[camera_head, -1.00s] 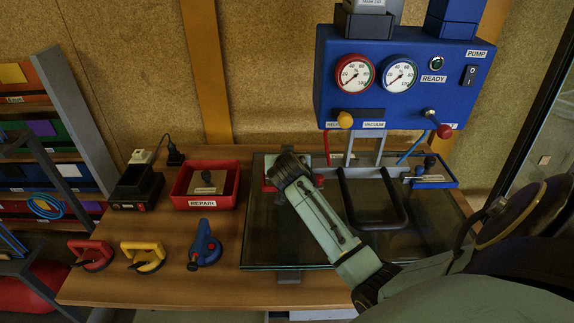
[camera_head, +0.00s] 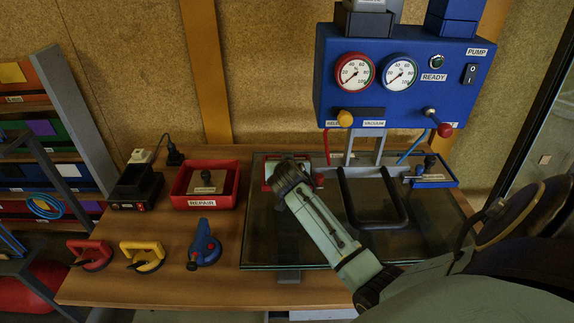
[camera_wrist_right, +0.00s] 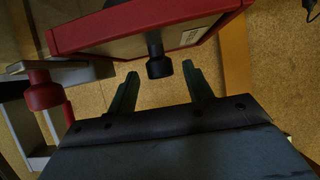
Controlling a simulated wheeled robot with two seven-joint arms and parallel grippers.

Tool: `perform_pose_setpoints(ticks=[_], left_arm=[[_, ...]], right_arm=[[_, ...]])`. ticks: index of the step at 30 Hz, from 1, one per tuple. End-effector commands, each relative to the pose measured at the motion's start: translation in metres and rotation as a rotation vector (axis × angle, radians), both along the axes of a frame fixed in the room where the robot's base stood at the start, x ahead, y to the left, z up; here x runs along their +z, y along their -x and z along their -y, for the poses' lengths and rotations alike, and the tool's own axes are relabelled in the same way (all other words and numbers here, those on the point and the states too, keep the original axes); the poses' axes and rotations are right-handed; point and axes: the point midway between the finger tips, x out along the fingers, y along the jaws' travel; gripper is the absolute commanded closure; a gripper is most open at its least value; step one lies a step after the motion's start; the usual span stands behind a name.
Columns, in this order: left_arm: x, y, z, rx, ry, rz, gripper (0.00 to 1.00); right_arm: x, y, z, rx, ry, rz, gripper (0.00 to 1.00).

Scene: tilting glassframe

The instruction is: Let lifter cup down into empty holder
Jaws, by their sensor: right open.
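A red-rimmed holder (camera_head: 267,185) stands at the back left of the glass, mostly behind my right wrist. In the right wrist view the red rim (camera_wrist_right: 85,37) is close, and a black cup stem (camera_wrist_right: 158,62) with a round end stands out from the holder beside a pale label. My right gripper (camera_wrist_right: 160,70) is open, with its fingers on either side of that stem's end and no clear contact. In the head view its fingers are hidden by the wrist. A blue holder (camera_head: 448,184) at the right has a dark-stemmed cup (camera_head: 430,163) in it. My left gripper is out of view.
A red REPAIR tray (camera_head: 205,203) with a dark-stemmed part is at the left. Red, yellow and blue hand lifters (camera_head: 203,246) lie in front. A black U-shaped handle (camera_head: 374,226) is right of my arm. The blue pump panel (camera_head: 335,100) hangs above.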

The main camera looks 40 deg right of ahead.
Motion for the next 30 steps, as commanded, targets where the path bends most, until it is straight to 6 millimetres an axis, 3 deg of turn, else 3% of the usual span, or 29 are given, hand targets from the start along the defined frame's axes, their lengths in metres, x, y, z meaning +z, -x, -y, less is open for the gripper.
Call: perform_pose_setpoints(ticks=[5,21,30], left_arm=[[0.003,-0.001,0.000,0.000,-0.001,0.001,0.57],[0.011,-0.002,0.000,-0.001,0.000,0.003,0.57],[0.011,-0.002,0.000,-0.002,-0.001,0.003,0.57]], right_arm=[[0.008,0.007,-0.007,0.001,-0.001,0.002,0.49],[0.052,0.070,-0.060,0.001,-0.001,0.003,0.49],[0.060,0.081,-0.068,-0.001,0.000,0.001,0.49]])
